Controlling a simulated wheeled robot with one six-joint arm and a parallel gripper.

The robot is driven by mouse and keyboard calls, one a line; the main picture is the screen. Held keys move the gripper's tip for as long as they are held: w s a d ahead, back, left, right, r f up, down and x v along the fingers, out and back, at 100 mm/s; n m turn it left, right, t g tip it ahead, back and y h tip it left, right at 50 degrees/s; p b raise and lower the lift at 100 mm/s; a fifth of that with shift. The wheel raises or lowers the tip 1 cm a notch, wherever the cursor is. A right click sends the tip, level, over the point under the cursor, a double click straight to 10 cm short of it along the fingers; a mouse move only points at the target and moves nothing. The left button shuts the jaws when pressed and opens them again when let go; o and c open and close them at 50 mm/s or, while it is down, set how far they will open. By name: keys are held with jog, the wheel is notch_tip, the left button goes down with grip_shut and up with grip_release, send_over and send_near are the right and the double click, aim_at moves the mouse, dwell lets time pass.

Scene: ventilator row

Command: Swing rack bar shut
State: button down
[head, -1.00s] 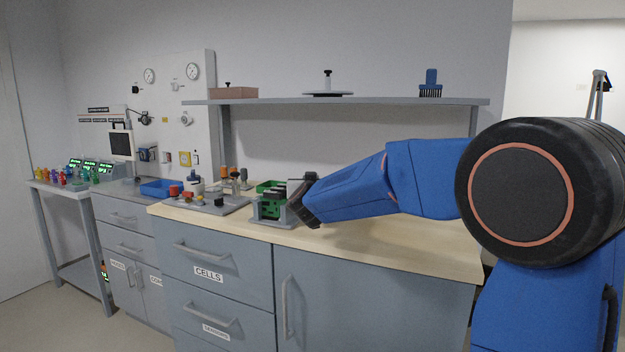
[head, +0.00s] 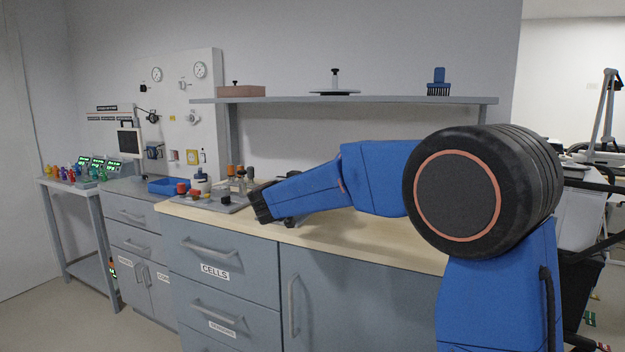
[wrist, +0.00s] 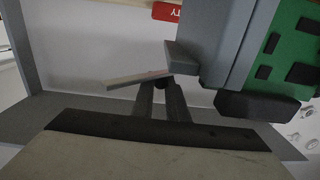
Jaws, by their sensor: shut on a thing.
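My gripper (wrist: 161,88) shows in the wrist view with its two dark fingers close together. Their tips are shut on a thin grey bar (wrist: 136,79), which I take to be the rack bar; a dark round part sits between the tips. The bar slants out to the left, beside a grey rack block (wrist: 222,45) and a green board (wrist: 285,65) with black parts. In the head view the dark wrist end of my arm is over the counter and hides most of the rack and the fingertips. How far the bar stands from shut is hard to tell.
A grey tray (head: 222,206) with small parts lies left of my wrist on the wooden counter (head: 385,245). A blue bin (head: 165,186) is further left. A shelf (head: 380,99) runs above. The counter's right part is clear.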

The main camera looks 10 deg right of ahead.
jog(key=shift+r, duration=0.1)
jog(key=c, duration=1.7)
grip_release()
jog(key=shift+c, duration=0.2)
jog(key=v, duration=1.7)
jog(key=shift+a, duration=0.2)
jog(key=shift+s, duration=0.15)
